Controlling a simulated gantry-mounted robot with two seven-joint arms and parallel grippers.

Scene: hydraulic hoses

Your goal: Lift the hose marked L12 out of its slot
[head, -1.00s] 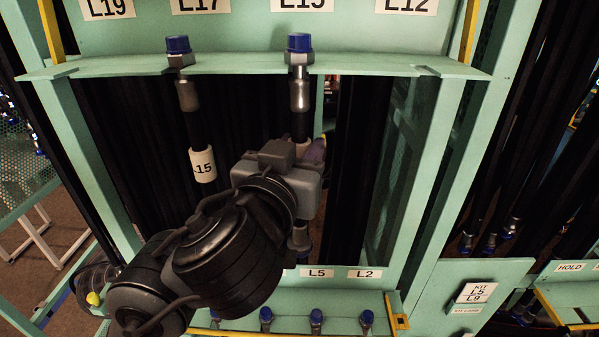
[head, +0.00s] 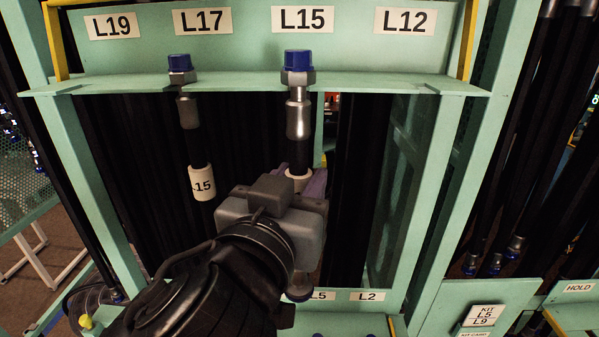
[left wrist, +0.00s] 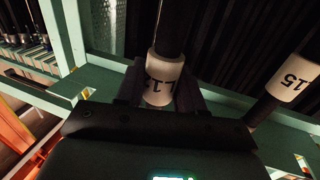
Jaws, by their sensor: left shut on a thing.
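The hose with the L12 tag (left wrist: 161,80) hangs from the rack shelf under the L15 label; its tag is upside down in the left wrist view. In the head view its blue cap (head: 298,61) and metal nut are at the shelf's front edge, with the black hose (head: 299,152) below. My left gripper (head: 303,183) is shut on this hose at the white tag, one finger on each side in the left wrist view (left wrist: 163,88). Whether the nut still rests on the shelf I cannot tell. My right gripper is not in view.
A second hose tagged L15 (head: 202,183) hangs to the left, under the L17 label (head: 202,21). The places under L19 (head: 113,26) and L12 (head: 405,21) on the shelf (head: 380,83) are bare. A green post (head: 440,170) stands to the right.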

